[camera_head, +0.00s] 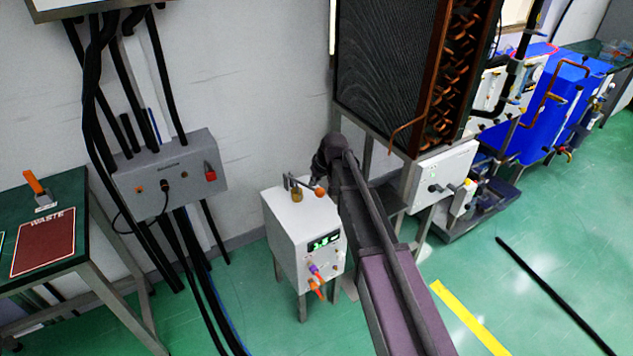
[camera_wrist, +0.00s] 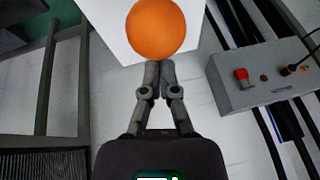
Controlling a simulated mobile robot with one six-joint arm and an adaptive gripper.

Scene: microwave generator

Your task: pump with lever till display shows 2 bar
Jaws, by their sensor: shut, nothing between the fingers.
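The white pump unit (camera_head: 295,235) stands on legs near the wall in the head view. Its small display (camera_head: 323,242) is lit green, but the digits are too small to read surely. On its top is a metal lever (camera_head: 298,184) ending in an orange ball knob (camera_head: 319,191). In the wrist view the orange knob (camera_wrist: 156,30) is large, in front of the white unit top (camera_wrist: 105,22). My gripper (camera_wrist: 160,66) is shut and empty, its fingertips at the knob's lower edge in the picture; touching cannot be told. In the head view my arm's end hides the fingers.
A grey wall box (camera_head: 170,172) with black cables is left of the unit; it also shows in the wrist view (camera_wrist: 262,75). A green table (camera_head: 75,190) stands far left. A tall dark radiator rack (camera_head: 385,65) stands behind my arm.

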